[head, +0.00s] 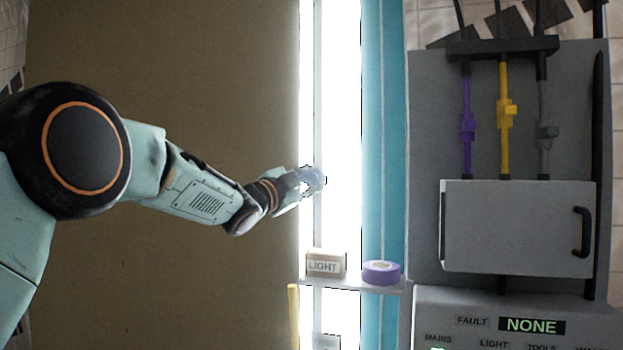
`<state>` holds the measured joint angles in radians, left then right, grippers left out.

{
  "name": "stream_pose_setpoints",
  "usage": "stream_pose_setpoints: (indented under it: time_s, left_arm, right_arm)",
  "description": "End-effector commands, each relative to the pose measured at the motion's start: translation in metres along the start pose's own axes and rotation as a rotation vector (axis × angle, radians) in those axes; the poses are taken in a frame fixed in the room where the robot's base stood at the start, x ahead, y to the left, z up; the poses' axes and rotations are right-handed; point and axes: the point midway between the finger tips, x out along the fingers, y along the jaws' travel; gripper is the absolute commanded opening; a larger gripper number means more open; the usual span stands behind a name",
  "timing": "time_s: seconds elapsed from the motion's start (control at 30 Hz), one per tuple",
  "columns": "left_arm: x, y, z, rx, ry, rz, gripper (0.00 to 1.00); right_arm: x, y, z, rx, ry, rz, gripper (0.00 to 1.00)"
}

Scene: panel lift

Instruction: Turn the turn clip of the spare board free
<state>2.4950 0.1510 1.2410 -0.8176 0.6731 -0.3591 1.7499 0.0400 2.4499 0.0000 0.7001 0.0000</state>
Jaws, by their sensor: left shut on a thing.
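My left arm comes in from the left, and its gripper (309,181) is at the right edge of a large brown panel (170,60), in front of a bright white upright strip. The gripper is shut on a small pale piece that looks like the turn clip; the fingers and the glare hide most of it, so I cannot tell which way it is turned. I cannot tell which surface is the spare board. My right gripper is not in view.
Below the gripper, a small shelf (350,284) holds a box marked LIGHT (326,264) and a purple tape roll (381,273). At right, a grey cabinet (515,228) has purple, yellow and grey cables above it. A display (532,326) below reads NONE.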

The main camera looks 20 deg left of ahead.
Motion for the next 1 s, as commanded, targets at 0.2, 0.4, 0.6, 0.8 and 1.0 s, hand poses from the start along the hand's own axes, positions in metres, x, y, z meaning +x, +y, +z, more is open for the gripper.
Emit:
stream_pose_setpoints:
  time_s: [0.2, 0.4, 0.6, 0.8, 1.0]
  left_arm:
    - [0.001, -0.003, -0.001, 0.125, -0.001, 0.053, 0.00]
    - [0.001, -0.004, -0.002, 0.293, 0.000, 0.122, 0.00]
    - [0.001, -0.004, -0.002, 0.471, 0.000, 0.196, 0.00]
    - [0.001, -0.004, -0.002, 0.646, 0.000, 0.268, 0.00]
    - [0.001, -0.003, -0.002, 0.823, 0.001, 0.341, 0.00]
  right_arm:
    - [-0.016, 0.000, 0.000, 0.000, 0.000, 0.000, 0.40]
    - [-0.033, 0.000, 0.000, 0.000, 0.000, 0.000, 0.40]
    - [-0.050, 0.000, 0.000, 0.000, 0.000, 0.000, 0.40]
    - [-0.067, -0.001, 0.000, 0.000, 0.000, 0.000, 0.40]
    - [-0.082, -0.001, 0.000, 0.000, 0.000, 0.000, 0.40]
